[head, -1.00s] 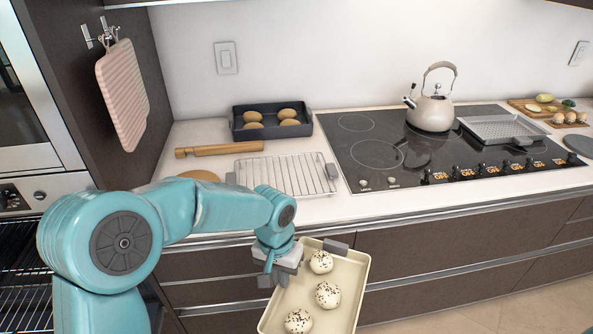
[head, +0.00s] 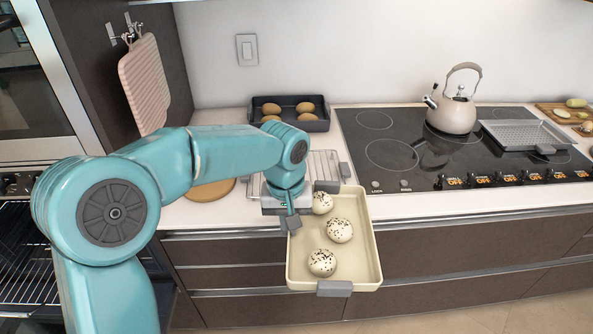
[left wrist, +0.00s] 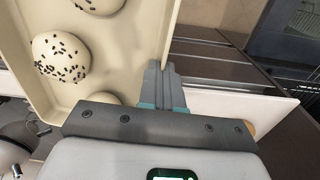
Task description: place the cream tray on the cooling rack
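The cream tray (head: 362,250) carries three seeded white buns (head: 339,230) and has grey handles at its far and near ends. My left gripper (head: 291,222) is shut on its left long rim. The wrist view shows the fingers (left wrist: 165,88) at the wall of the tray (left wrist: 122,75). The tray is in the air, mostly in front of the counter, with its far end by the counter's front edge. The wire cooling rack (head: 325,165) lies empty on the counter behind it, partly hidden by my arm. My right gripper is not in view.
A dark pan of brown rolls (head: 318,126) stands behind the rack. A round wooden board (head: 210,190) lies left of it. The black cooktop (head: 385,130) with a kettle (head: 452,115) and a grey tray (head: 515,133) is to the right. Ovens stand at the left.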

